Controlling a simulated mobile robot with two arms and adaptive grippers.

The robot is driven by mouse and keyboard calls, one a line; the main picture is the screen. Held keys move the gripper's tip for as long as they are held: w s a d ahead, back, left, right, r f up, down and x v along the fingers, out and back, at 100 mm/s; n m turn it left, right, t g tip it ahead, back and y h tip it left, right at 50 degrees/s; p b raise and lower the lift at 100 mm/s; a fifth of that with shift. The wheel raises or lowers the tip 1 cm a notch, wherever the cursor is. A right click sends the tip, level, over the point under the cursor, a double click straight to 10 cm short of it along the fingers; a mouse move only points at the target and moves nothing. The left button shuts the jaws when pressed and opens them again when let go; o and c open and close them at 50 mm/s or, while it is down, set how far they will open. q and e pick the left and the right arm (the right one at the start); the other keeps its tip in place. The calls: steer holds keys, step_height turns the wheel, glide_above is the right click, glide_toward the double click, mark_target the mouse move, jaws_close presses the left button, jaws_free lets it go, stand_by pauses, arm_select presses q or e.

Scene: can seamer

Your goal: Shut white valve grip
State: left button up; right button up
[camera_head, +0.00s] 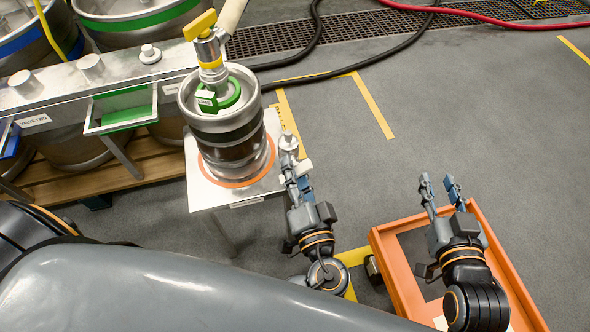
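A small metal valve (289,143) stands at the right edge of the keg stand. A white grip-like piece (304,167) shows beside it, partly hidden by my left gripper. My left gripper (297,183) points up at this piece, its fingers close to it. I cannot tell whether they touch it or are closed on it. Another whitish handle (233,14) slants up from the coupler on the keg, beside a yellow handle (200,25). My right gripper (440,188) is open and empty above the orange tray.
A steel keg (225,125) with a green top ring stands on the small metal stand (206,193). A metal rail (60,100) with labels and several kegs are at left. An orange-rimmed tray (518,288) lies at lower right. Hoses cross the floor behind; the middle floor is clear.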

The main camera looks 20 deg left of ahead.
arm_select(q)
jaws_close()
steer(key=shift+r+m+p, duration=0.2)
steer(key=shift+m+p, duration=0.8)
steer(key=shift+p, duration=0.2)
steer(key=shift+m+p, duration=1.1)
steer(key=shift+p, duration=0.1)
steer(key=shift+f+m+p, duration=0.1)
steer(key=shift+m+p, duration=0.75)
steer(key=shift+m, duration=0.05)
steer(key=shift+f+m+p, duration=0.1)
steer(key=shift+m+p, duration=0.2)
steer(key=shift+m, duration=0.2)
arm_select(e)
steer(key=s+d+f+g+h, duration=0.1)
steer(key=s+d+f+g, duration=0.1)
steer(key=s+f+g, duration=0.3)
steer(key=s+d+f+g+h, duration=0.2)
steer(key=s+f+g, duration=0.4)
steer(key=s, duration=0.3)
steer(key=shift+s+d+f+m, duration=0.3)
steer(key=shift+s+d+f, duration=0.05)
steer(key=shift+d+f, duration=0.45)
